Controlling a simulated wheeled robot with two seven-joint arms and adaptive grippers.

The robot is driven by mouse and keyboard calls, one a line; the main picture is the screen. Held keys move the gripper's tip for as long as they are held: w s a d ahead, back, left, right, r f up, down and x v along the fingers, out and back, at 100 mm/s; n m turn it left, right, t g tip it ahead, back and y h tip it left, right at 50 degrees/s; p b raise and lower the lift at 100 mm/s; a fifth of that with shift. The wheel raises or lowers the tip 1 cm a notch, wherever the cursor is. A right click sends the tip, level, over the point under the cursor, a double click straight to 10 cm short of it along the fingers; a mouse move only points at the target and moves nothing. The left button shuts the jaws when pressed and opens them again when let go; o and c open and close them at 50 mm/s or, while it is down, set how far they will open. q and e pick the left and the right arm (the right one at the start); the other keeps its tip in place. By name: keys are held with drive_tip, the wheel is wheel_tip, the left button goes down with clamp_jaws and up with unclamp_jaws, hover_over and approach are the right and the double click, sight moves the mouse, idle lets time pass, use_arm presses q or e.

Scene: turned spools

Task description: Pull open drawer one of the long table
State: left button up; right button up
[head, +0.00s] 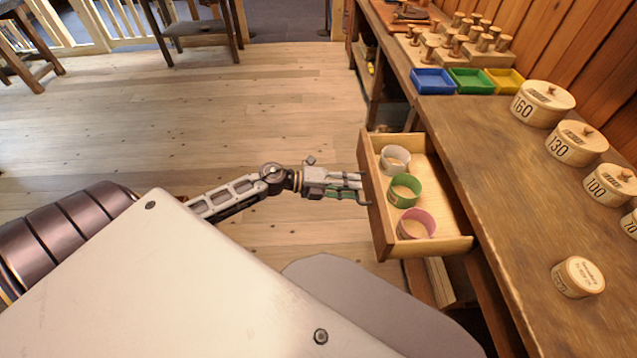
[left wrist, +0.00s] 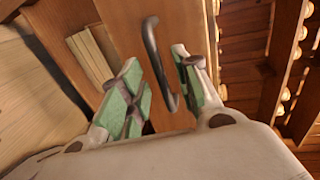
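The drawer (head: 448,243) of the long table (head: 490,150) stands well out, and its inside shows in the head view. My left gripper (head: 358,186) is at the drawer's front. In the left wrist view, its two green-padded fingers (left wrist: 160,72) stand apart on either side of the dark bar handle (left wrist: 152,45), with visible gaps between the fingers and the bar. The handle is mounted on the wooden drawer front (left wrist: 125,25). My right gripper is not in view.
The tabletop holds several round numbered boxes (head: 543,103), small blue (head: 433,82), green and yellow trays, and a spool rack (head: 462,45). The floor left of the drawer is clear.

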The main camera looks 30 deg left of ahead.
use_arm(q)
drive_tip(key=v, duration=1)
idle(0.4)
idle(0.7)
